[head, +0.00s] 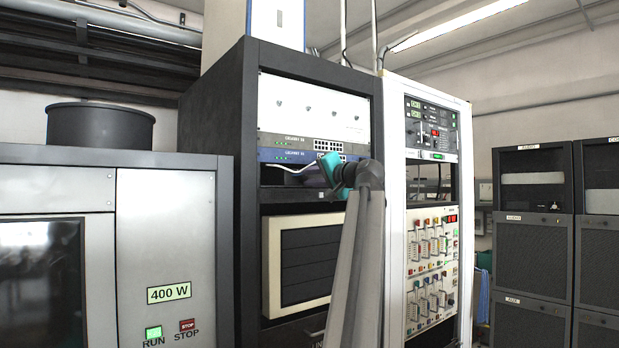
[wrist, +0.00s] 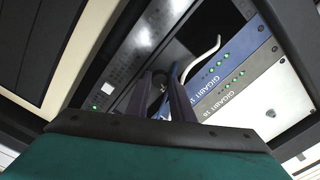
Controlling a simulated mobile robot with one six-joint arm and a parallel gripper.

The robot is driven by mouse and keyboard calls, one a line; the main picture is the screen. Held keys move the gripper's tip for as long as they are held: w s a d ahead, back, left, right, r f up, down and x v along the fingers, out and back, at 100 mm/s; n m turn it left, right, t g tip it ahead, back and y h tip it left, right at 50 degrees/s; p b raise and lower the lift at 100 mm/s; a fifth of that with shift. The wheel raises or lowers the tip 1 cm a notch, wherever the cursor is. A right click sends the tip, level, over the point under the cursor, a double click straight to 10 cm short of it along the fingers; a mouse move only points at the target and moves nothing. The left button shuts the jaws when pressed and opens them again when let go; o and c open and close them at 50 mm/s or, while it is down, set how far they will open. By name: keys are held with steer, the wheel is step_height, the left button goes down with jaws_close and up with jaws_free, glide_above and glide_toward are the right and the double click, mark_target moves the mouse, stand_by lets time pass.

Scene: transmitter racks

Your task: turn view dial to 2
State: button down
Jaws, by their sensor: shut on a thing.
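My gripper (head: 326,168) reaches into the dark rack in the head view, in front of the bay just below two network switches. In the head view my gripper and arm cover the dial.
Two Gigabit switches (head: 290,142) with green lights sit just above my gripper. A white cable (wrist: 203,57) loops close to the fingers. A cream-framed vent (head: 305,262) is below. A white rack (head: 432,200) with knobs stands right, a 400 W cabinet (head: 165,255) left.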

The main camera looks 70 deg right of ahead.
steer(key=shift+m+p, duration=0.65)
steer(key=shift+m, duration=1.55)
steer(key=c, duration=1.5)
jaws_free()
steer(key=shift+c, duration=0.2)
steer(key=shift+s+a, duration=0.1)
steer(key=shift+a, duration=0.05)
